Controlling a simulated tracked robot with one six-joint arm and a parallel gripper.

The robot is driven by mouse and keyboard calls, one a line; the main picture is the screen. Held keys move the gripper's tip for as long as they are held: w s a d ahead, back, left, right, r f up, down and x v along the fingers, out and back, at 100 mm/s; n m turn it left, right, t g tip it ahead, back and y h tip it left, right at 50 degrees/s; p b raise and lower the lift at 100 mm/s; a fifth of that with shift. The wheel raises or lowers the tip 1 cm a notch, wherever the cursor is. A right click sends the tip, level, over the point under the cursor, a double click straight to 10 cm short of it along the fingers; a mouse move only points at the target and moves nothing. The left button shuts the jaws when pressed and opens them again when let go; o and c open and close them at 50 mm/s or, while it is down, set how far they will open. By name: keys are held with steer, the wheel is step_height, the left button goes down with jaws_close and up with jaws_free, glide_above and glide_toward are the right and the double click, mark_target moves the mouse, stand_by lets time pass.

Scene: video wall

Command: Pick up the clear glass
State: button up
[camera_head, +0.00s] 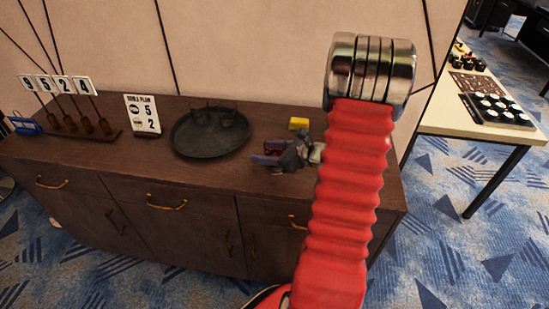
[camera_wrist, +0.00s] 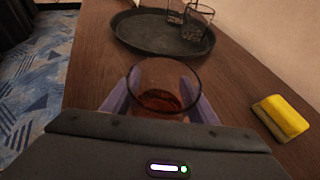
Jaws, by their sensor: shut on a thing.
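A clear glass (camera_wrist: 163,78) with a little reddish-brown liquid at its bottom stands upright between the two purple fingers of my gripper (camera_wrist: 157,104) in the wrist view. The fingers are shut on its sides. In the head view, my gripper (camera_head: 268,154) is low over the right part of the brown cabinet top. The glass there is small and dark, mostly lost between the fingers. I cannot tell whether its base touches the wood.
A dark round tray (camera_head: 185,146) with clear glasses on it lies left of my gripper. A yellow sponge (camera_head: 299,123) is close behind. A score card (camera_head: 142,116) and number cards (camera_head: 58,84) stand farther left. A white table (camera_head: 455,115) is at the right.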

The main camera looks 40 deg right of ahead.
steer(key=shift+r, duration=0.3)
steer(key=shift+r, duration=4.7)
